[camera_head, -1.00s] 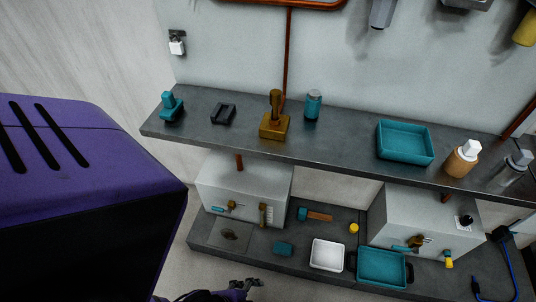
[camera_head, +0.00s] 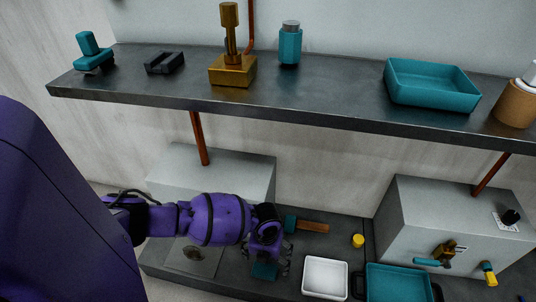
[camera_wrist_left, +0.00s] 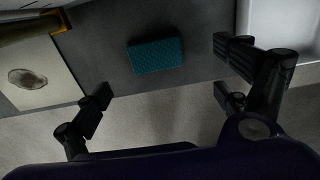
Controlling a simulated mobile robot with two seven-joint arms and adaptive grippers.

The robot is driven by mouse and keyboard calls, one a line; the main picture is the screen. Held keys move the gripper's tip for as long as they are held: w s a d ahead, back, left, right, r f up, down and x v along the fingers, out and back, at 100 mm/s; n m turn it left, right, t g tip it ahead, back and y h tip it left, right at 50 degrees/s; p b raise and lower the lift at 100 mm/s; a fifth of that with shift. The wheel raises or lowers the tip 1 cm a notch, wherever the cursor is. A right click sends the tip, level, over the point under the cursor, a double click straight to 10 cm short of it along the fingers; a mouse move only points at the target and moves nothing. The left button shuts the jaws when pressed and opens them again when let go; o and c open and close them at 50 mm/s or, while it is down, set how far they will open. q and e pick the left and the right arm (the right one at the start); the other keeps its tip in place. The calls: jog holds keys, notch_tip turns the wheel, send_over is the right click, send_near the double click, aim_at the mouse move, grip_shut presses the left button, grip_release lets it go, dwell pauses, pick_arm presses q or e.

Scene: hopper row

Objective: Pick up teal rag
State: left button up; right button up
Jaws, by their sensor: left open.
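The teal rag (camera_wrist_left: 155,55) lies flat as a small textured rectangle on the dark lower shelf (camera_wrist_left: 105,40). In the head view the rag (camera_head: 265,270) is partly hidden by my left gripper (camera_head: 268,258), which hangs over it. In the left wrist view the open fingers of my left gripper (camera_wrist_left: 162,85) stand apart on either side of the rag's line, with nothing between them. The rag lies a little beyond the fingertips there. My right gripper is in neither view.
A white tray (camera_head: 325,278) stands right of the rag, with a teal tray (camera_head: 398,285) beyond it. A teal-headed hammer (camera_head: 308,225) and yellow cap (camera_head: 358,240) lie behind. A stained pad (camera_wrist_left: 35,75) is to the left. The upper shelf (camera_head: 330,105) overhangs.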

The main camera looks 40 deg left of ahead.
aim_at(265, 268)
pick_arm(q)
notch_tip(265, 268, down, 4)
jog(key=shift+a+r+b, duration=0.1)
jog(key=shift+r+b, duration=0.15)
jog(key=shift+b, duration=0.5)
jog(key=f, duration=0.1)
jog(key=f+b, duration=0.2)
jog(key=shift+s+a+f, duration=0.15)
jog(key=shift+a+f, duration=0.1)
jog(key=shift+f, duration=0.3)
jog(key=c, duration=1.1)
jog(key=shift+c, duration=0.7)
jog(key=shift+r, duration=0.45)
notch_tip(265, 268, up, 2)
jog(key=shift+r+p, duration=0.1)
jog(key=shift+p, duration=0.55)
jog(key=s+d+r+p, duration=0.7)
jog(key=s+d+r, duration=0.2)
jog(key=d+r, duration=0.1)
jog(key=shift+s+d+p, duration=0.15)
jog(key=shift+s+p, duration=0.15)
jog(key=shift+p, duration=0.1)
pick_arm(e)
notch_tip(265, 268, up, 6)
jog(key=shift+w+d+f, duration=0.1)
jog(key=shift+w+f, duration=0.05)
